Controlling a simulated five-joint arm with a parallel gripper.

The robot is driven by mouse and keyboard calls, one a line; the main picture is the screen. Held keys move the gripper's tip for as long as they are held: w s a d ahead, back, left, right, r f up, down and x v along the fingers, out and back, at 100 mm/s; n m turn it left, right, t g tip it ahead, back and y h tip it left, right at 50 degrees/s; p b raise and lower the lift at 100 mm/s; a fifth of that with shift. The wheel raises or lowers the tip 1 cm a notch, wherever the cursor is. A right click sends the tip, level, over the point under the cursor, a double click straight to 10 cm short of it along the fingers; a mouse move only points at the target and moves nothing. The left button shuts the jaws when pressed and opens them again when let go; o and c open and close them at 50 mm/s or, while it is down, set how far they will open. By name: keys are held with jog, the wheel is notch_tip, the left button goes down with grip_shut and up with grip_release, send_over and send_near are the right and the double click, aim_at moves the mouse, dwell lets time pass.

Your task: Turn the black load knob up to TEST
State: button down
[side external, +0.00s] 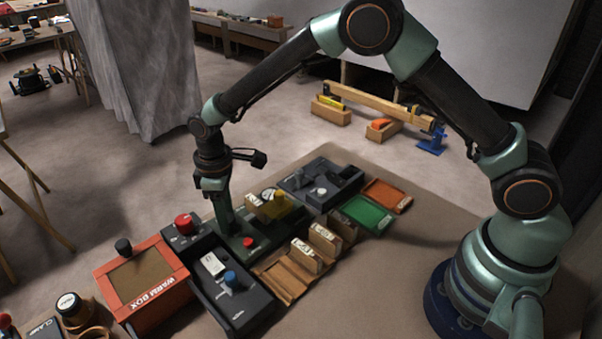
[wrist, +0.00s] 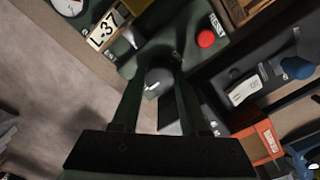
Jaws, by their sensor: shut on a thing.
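The black load knob (wrist: 158,78) shows between my gripper's fingers in the wrist view, with a small white mark on it. It sits on a dark green panel (wrist: 133,65) that also carries a red RESET button (wrist: 206,39). My gripper (wrist: 156,72) is shut on the knob. In the side view my gripper (side external: 228,226) reaches straight down onto the green panel (side external: 238,252), beside the red button (side external: 248,242); there the fingers hide the knob.
A wooden block with an L-37 tag (wrist: 103,30) stands close to the knob. A black box with a white switch (side external: 212,264) and blue knob (side external: 231,279), a WARM BOX (side external: 172,298) and a red-button box (side external: 186,224) crowd nearby. Green (side external: 368,214) and orange trays (side external: 388,196) lie right.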

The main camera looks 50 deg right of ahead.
jog(key=shift+c, duration=2.1)
grip_release()
jog(key=shift+r, duration=0.15)
notch_tip(320, 180, up, 12)
